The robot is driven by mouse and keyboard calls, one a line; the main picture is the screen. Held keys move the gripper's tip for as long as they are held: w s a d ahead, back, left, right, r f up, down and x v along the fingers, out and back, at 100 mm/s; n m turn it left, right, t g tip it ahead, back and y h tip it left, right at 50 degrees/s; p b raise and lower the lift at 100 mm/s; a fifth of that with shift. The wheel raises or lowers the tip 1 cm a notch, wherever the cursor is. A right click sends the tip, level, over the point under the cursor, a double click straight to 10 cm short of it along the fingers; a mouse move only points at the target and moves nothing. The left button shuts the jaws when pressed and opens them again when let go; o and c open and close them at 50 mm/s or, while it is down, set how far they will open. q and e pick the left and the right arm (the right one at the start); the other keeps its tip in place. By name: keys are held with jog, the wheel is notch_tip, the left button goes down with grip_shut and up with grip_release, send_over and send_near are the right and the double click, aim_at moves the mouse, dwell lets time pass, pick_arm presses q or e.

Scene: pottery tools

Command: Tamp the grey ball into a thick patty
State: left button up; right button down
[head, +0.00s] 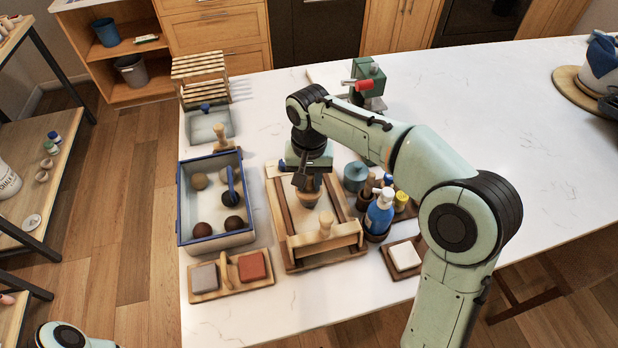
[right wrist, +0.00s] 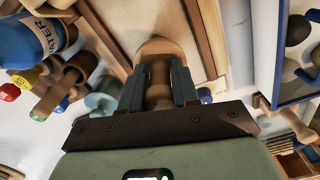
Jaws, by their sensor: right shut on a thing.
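My right gripper (head: 308,180) is shut on a wooden tamper (head: 307,197), over the wooden work board (head: 278,222). In the right wrist view the tamper (right wrist: 156,52) stands between the two dark fingers (right wrist: 157,85), its round head pointing away from the gripper over the pale board surface (right wrist: 150,15). I cannot tell whether the head touches anything. No grey ball shows clearly; anything under the tamper is hidden. My left gripper is out of view.
A blue-rimmed bin (head: 213,241) at left holds tan and dark brown balls. A wooden bar with a knob (head: 325,232) crosses the board's front. A small board (head: 230,288) carries grey and red blocks. A blue bottle (head: 379,214) stands close right.

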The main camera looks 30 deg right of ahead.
jog(key=shift+f+b, duration=0.3)
jog(key=shift+f, duration=0.4)
jog(key=shift+r, duration=0.15)
jog(key=shift+r+p, duration=0.7)
jog(key=shift+r, duration=0.2)
jog(key=shift+f, duration=0.1)
jog(key=shift+f+b, duration=0.55)
jog(key=shift+f, duration=0.65)
jog(key=shift+r+p, duration=0.65)
jog(key=shift+r, duration=0.4)
